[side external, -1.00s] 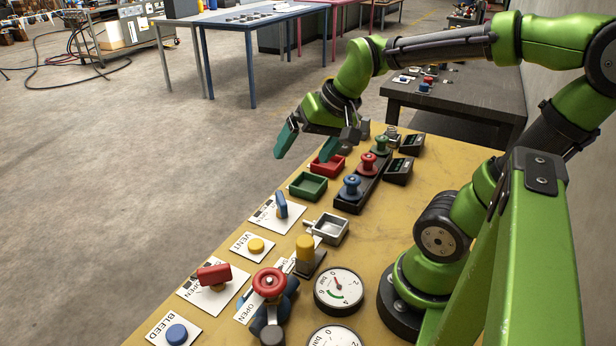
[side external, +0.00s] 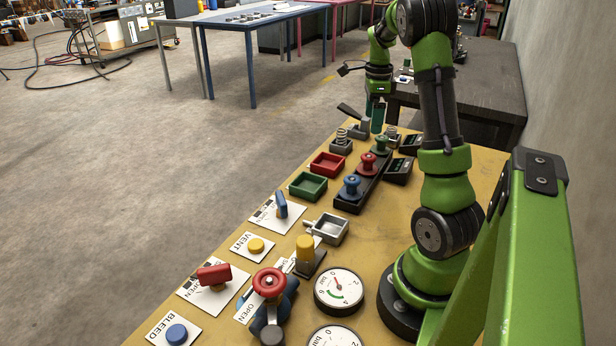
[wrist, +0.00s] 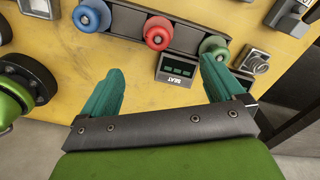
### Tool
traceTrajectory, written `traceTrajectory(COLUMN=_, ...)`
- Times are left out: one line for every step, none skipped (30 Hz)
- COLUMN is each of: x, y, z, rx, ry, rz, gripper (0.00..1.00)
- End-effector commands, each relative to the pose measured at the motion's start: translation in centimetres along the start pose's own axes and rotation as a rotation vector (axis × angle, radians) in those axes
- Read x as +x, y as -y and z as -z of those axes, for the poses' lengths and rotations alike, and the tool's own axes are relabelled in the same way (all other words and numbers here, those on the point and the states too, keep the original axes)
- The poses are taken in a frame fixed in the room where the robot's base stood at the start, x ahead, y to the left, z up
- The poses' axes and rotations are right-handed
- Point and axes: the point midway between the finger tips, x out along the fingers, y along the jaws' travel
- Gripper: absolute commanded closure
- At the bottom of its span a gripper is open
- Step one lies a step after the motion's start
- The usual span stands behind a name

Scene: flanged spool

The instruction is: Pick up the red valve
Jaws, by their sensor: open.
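Three spool-shaped valves stand upright in a black rack. The red valve (side external: 367,162) is in the middle, between the blue valve (side external: 351,186) and the green valve (side external: 380,144). In the wrist view the red valve (wrist: 158,33) lies beyond the fingertips, roughly between them. The blue valve (wrist: 92,15) is at upper left, and the green valve (wrist: 212,47) is close to the right fingertip; I cannot tell whether they touch. My gripper (wrist: 160,70) is open and empty, its teal fingers wide apart. In the side view my gripper (side external: 377,116) hangs near the table's far end.
A red tray (side external: 327,164) and a green tray (side external: 307,185) sit left of the rack. Small black displays (side external: 398,171) stand on its right. A red handwheel (side external: 269,283), gauges (side external: 339,291) and labelled switches occupy the near table. A dark table (side external: 480,90) stands behind.

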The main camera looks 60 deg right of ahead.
Motion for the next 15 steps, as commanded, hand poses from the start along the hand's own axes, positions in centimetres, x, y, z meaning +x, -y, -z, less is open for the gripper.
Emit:
traceTrajectory(x=1.3, y=-0.1, z=0.1, rx=0.001, ry=-0.002, rz=-0.007, gripper=0.05)
traceTrajectory(x=1.9, y=-0.1, z=0.0, rx=0.0, ry=-0.001, rz=-0.006, gripper=0.05)
traceTrajectory(x=2.8, y=-0.1, z=0.0, rx=-0.001, ry=-0.002, rz=-0.006, gripper=0.05)
traceTrajectory(x=3.5, y=-0.1, z=0.0, rx=-0.001, ry=-0.001, rz=-0.005, gripper=0.05)
traceTrajectory(x=4.2, y=-0.1, z=0.0, rx=-0.001, ry=-0.001, rz=-0.006, gripper=0.05)
traceTrajectory(x=5.0, y=-0.1, z=0.0, rx=-0.001, ry=-0.001, rz=-0.005, gripper=0.05)
traceTrajectory(x=5.6, y=-0.1, z=0.0, rx=0.0, ry=-0.001, rz=-0.005, gripper=0.05)
traceTrajectory(x=6.2, y=-0.1, z=0.0, rx=-0.001, ry=-0.001, rz=-0.005, gripper=0.05)
traceTrajectory(x=6.9, y=-0.1, z=0.0, rx=-0.002, ry=-0.001, rz=-0.004, gripper=0.05)
traceTrajectory(x=7.4, y=-0.1, z=0.0, rx=-0.003, ry=0.0, rz=-0.004, gripper=0.05)
traceTrajectory(x=7.8, y=-0.1, z=0.0, rx=-0.004, ry=-0.001, rz=-0.003, gripper=0.05)
traceTrajectory(x=8.2, y=-0.1, z=0.0, rx=-0.003, ry=-0.001, rz=-0.003, gripper=0.05)
traceTrajectory(x=8.5, y=-0.1, z=0.0, rx=-0.003, ry=0.0, rz=-0.002, gripper=0.05)
traceTrajectory(x=8.7, y=-0.1, z=0.0, rx=-0.003, ry=0.0, rz=-0.001, gripper=0.05)
traceTrajectory(x=8.9, y=-0.1, z=0.0, rx=-0.002, ry=0.001, rz=-0.001, gripper=0.05)
